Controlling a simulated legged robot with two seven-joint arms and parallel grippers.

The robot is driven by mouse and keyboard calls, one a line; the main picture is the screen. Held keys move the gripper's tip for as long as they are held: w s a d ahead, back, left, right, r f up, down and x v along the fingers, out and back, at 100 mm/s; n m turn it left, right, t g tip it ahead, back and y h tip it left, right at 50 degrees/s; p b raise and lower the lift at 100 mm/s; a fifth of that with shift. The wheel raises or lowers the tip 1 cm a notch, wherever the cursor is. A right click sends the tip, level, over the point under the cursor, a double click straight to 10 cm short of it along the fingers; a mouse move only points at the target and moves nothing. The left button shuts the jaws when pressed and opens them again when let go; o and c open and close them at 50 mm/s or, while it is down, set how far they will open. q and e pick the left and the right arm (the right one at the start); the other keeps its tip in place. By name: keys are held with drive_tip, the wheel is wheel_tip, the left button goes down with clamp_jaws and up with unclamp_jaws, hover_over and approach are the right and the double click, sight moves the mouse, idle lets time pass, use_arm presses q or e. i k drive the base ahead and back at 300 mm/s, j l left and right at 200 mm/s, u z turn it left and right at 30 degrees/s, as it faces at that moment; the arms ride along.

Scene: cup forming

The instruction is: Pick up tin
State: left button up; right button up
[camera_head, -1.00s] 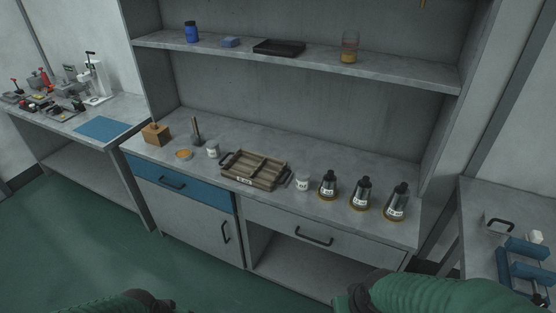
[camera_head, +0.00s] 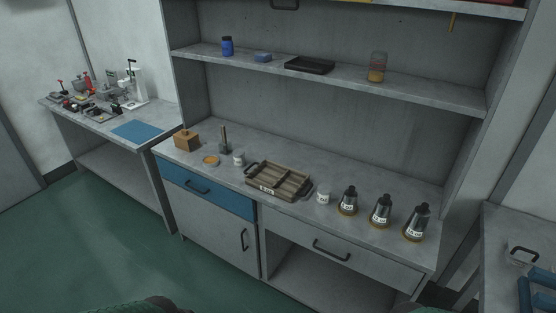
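Which object is the tin cannot be told, as the labels are too small to read. Two small pale cans stand on the counter: one (camera_head: 239,158) left of the wooden tray and one (camera_head: 323,198) right of it. Only bits of my green arms show at the bottom edge. Neither gripper is in view.
A wooden compartment tray (camera_head: 278,182) with dark handles sits mid-counter. A wooden box (camera_head: 187,139), an orange dish (camera_head: 211,161) and an upright tool (camera_head: 224,140) stand left. The shelf above holds a blue jar (camera_head: 227,46), black tray (camera_head: 310,65) and glass jar (camera_head: 377,67).

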sight(239, 154)
drive_tip(key=i+j+z, duration=0.2)
drive_tip(key=j+z, duration=0.15)
drive_tip(key=j, duration=0.95)
drive_tip(key=i+j+z, duration=0.1)
drive_tip(key=j+z, duration=0.2)
drive_tip(key=j, duration=0.95)
drive_tip(key=k+j+z, duration=0.1)
drive_tip(key=j+z, duration=0.25)
drive_tip(key=j, duration=0.95)
